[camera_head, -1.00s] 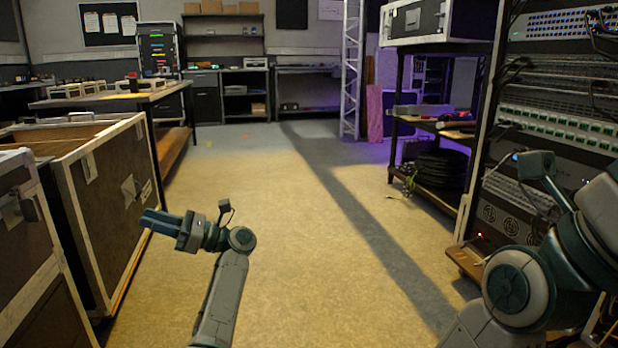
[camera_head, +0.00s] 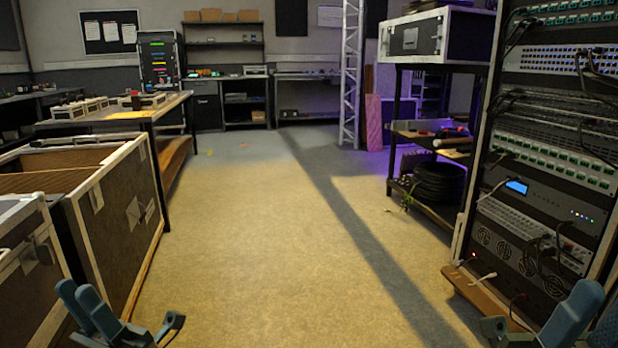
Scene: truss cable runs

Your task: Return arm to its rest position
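My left gripper (camera_head: 76,288) is low at the bottom left of the head view, in front of the flight cases. Its two blue fingers point up and show a gap between the tips, with nothing in it. My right gripper (camera_head: 592,302) is at the bottom right corner, in front of the foot of the equipment rack. It is partly cut off by the frame edge, and its finger gap is not clear. Most of both arms is out of view.
Open flight cases (camera_head: 112,215) stand close on the left, near my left gripper. A tall equipment rack (camera_head: 470,180) with cables stands on the right. A shelf with coiled black cable (camera_head: 440,182) is behind it. The floor (camera_head: 260,250) between is clear.

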